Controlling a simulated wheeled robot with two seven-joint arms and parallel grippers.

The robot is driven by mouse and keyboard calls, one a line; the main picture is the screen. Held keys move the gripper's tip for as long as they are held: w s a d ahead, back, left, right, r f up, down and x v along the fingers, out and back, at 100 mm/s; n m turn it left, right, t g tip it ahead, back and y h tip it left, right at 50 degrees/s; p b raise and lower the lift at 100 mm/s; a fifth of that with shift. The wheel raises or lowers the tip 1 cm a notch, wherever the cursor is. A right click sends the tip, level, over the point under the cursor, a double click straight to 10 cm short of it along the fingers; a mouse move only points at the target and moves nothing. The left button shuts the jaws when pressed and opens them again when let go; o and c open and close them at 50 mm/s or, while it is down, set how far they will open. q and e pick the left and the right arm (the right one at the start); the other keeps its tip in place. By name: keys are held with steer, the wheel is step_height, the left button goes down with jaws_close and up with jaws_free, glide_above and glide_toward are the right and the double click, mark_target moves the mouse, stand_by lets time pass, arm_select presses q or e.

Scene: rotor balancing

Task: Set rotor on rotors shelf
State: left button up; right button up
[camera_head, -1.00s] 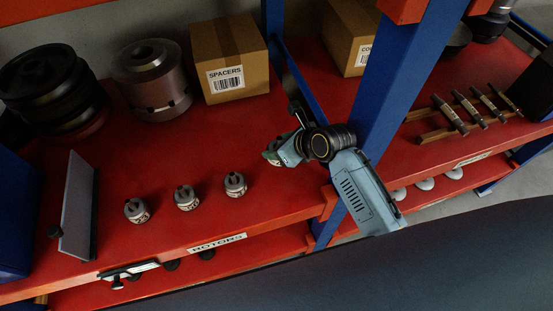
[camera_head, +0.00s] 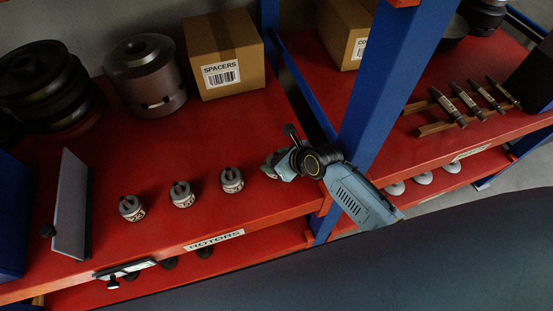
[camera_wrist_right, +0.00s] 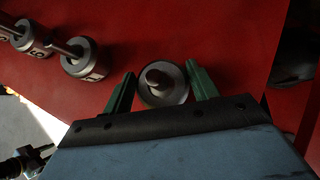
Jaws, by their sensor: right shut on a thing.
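The red rotors shelf (camera_head: 264,213) carries a white ROTORS label (camera_head: 215,240) on its front edge. Three small metal rotors stand upright in a row on it: a left one (camera_head: 131,208), a middle one (camera_head: 182,194) and a right one (camera_head: 232,180). My right gripper (camera_head: 272,161) is at the right end of this row, low over the shelf. In the right wrist view, its green fingers (camera_wrist_right: 161,88) are on both sides of another rotor (camera_wrist_right: 164,82), shut on it. I cannot tell whether this rotor touches the shelf. My left gripper is not in view.
A SPACERS box (camera_head: 225,55), a large metal cylinder (camera_head: 145,75) and black pulleys (camera_head: 42,82) stand at the back. A blue post (camera_head: 368,110) rises close to my right arm. A grey plate (camera_head: 70,205) stands at the left. Shelf behind the row is clear.

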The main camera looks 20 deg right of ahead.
steer(key=shift+w+r, duration=0.1)
steer(key=o, duration=1.7)
steer(key=shift+f, duration=0.2)
steer(key=shift+o, duration=0.2)
steer(key=shift+s+r, duration=0.2)
steer(key=shift+r, duration=0.05)
steer(key=p+v, duration=0.1)
steer(key=v, duration=0.6)
steer(key=shift+d+r, duration=0.1)
